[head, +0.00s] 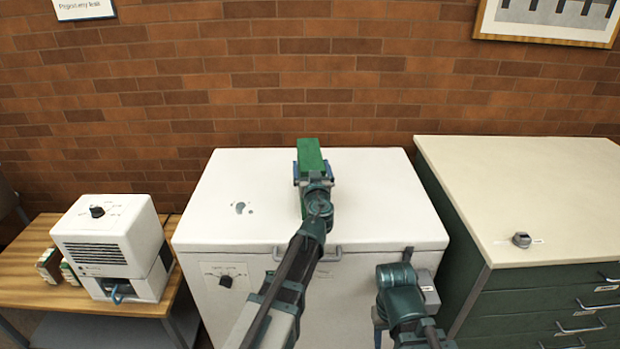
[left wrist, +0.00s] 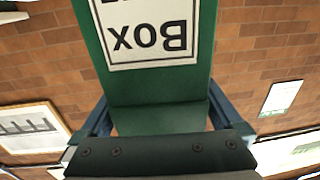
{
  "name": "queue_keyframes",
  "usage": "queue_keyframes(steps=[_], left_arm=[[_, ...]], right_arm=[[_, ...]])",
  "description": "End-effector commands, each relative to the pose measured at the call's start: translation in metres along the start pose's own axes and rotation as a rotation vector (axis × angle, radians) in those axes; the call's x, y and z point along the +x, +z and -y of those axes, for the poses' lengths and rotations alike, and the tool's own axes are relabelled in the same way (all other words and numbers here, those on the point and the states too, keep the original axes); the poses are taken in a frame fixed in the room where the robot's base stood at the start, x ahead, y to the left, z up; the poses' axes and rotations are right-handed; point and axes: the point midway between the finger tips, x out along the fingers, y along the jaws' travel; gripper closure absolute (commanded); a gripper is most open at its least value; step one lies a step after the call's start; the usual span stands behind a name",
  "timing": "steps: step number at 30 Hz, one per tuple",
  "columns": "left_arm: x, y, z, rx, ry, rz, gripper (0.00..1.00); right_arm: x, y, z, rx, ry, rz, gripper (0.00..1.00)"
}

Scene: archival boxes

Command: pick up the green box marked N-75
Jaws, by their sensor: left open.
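A green box (head: 310,156) stands on the white chest with its far end toward the brick wall. My left gripper (head: 312,172) is at the near end of the box, with its blue fingers one on each side. In the left wrist view the green box (left wrist: 160,85) fills the middle between the fingers (left wrist: 162,112). Its white label shows "Box" upside down; the rest is cut off, so the N-75 mark cannot be read. The left jaws are open around the box. My right arm is folded low at the front; its jaws cannot be made out.
The white chest (head: 240,170) has clear room on both sides of the box, with a dark patch at left. A cream-topped green cabinet (head: 530,190) stands right with a small grey object (head: 521,240). A white machine (head: 115,240) and small boxes (head: 50,265) sit on a wooden table at left.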

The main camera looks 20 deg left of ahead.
Motion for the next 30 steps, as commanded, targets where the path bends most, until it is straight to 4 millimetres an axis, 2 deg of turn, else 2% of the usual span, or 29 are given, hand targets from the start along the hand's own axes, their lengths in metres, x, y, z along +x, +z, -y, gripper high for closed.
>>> queue_keyframes(steps=[1, 3, 10, 11, 27, 30], left_arm=[[0.0114, 0.0002, -0.0010, 0.000, -0.001, 0.000, 0.00], [0.0178, 0.0003, -0.0009, 0.000, 0.000, 0.000, 0.00], [0.0182, 0.0003, -0.0001, 0.000, 0.001, 0.000, 0.00], [0.0182, 0.0003, -0.0002, 0.000, 0.001, 0.000, 0.04], [0.0180, 0.0003, -0.0002, 0.000, 0.000, 0.000, 1.00], [0.0180, 0.0000, -0.0002, 0.001, 0.000, 0.000, 1.00]], right_arm=[[0.0002, 0.0000, 0.0000, 0.000, 0.000, 0.000, 0.50], [0.0003, 0.0000, 0.0000, 0.000, 0.000, 0.000, 0.50], [0.0003, 0.0000, 0.0000, 0.000, 0.000, 0.000, 0.50], [0.0003, 0.0000, 0.0000, 0.000, 0.000, 0.000, 0.50], [0.0003, 0.0000, 0.0000, 0.000, 0.000, 0.000, 0.50], [0.0001, 0.0000, 0.0000, 0.000, 0.000, 0.000, 0.50]])
